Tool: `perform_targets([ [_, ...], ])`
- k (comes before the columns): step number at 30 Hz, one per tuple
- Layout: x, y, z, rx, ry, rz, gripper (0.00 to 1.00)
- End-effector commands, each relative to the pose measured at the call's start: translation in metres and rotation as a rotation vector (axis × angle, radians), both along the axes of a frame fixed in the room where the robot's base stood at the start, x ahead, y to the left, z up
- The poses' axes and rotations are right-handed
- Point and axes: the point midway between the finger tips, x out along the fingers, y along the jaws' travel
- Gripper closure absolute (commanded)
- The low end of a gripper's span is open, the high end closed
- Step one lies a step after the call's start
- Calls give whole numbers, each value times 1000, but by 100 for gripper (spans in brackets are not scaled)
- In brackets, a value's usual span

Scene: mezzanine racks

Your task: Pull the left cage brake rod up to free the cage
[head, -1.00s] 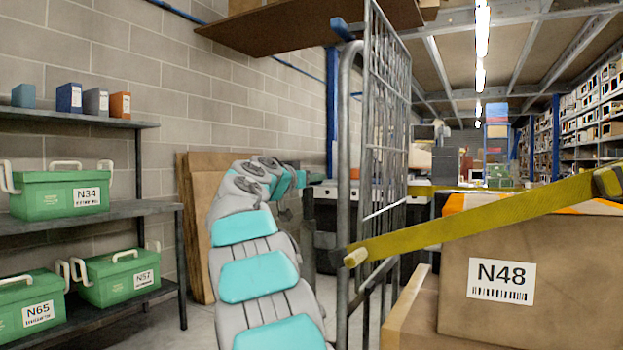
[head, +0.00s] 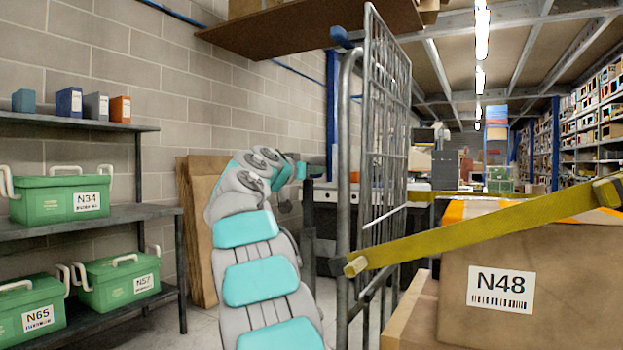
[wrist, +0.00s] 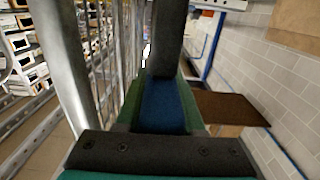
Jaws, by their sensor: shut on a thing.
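The cage (head: 345,200) stands at the centre of the head view, with a grey tubular post and a tall mesh side panel. My arm reaches up on its left, and my gripper (head: 316,166) is at the cage's left side, small and partly hidden. A dark upright bar (head: 309,235) shows just below it; I cannot tell whether this is the brake rod. The rod's lower end is not visible.
A yellow bar (head: 480,232) slants across a carton N48 (head: 500,290) at the right. A shelf unit (head: 110,218) with green boxes stands at the left. Brown boards (head: 203,220) lean on the wall. A brown panel (head: 310,28) hangs overhead.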

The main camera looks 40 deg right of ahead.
Motion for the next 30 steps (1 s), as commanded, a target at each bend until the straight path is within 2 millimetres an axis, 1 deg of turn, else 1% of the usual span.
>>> perform_targets([
  [1, 0, 1, 13, -4, -5, 0, 100],
  [4, -1, 1, 20, -4, -3, -1, 100],
  [8, -2, 1, 25, -5, -4, 1, 100],
  [16, -2, 2, 27, -10, -5, 2, 100],
  [17, -2, 3, 27, -11, -6, 2, 61],
  [24, -1, 2, 24, -5, -3, 1, 34],
  [25, -1, 2, 24, -5, -3, 1, 32],
  [30, -1, 1, 22, -4, -2, 1, 32],
])
